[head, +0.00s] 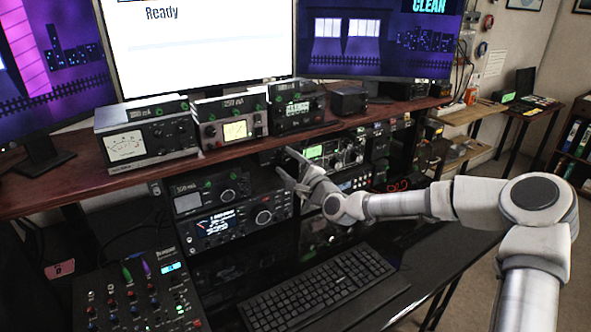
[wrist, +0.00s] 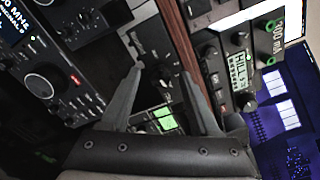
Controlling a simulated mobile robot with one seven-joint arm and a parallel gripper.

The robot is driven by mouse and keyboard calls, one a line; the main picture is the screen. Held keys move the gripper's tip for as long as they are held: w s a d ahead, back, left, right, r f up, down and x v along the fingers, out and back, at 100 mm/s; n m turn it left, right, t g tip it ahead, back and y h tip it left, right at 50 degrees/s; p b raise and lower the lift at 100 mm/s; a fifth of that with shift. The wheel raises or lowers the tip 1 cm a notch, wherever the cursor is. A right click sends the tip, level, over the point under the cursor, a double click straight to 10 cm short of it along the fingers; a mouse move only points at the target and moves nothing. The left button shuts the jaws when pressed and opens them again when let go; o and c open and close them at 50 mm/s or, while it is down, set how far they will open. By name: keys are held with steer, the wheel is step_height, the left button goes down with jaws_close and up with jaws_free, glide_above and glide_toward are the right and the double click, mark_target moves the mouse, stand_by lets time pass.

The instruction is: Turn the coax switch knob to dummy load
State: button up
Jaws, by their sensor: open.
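My gripper (head: 285,162) is open and empty, reaching to the radio gear under the edge of the wooden shelf. In the wrist view my gripper (wrist: 161,73) has its two fingers spread. A small dark knob (wrist: 163,79) on a black panel (wrist: 150,42) shows between the fingertips in that view. It looks like the coax switch knob, but its labels are too small to read, and I cannot tell its setting. I cannot tell if either finger touches it. In the head view my gripper hides that spot.
The wooden shelf (head: 50,190) runs just above the gripper and carries several meters and radios. A radio with a lit display (head: 214,224) stands at the left below it. A keyboard (head: 318,288) and a mixer (head: 140,300) lie on the desk in front.

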steer(key=v, duration=1.7)
steer(key=shift+p, duration=0.4)
steer(key=shift+s+d, duration=0.1)
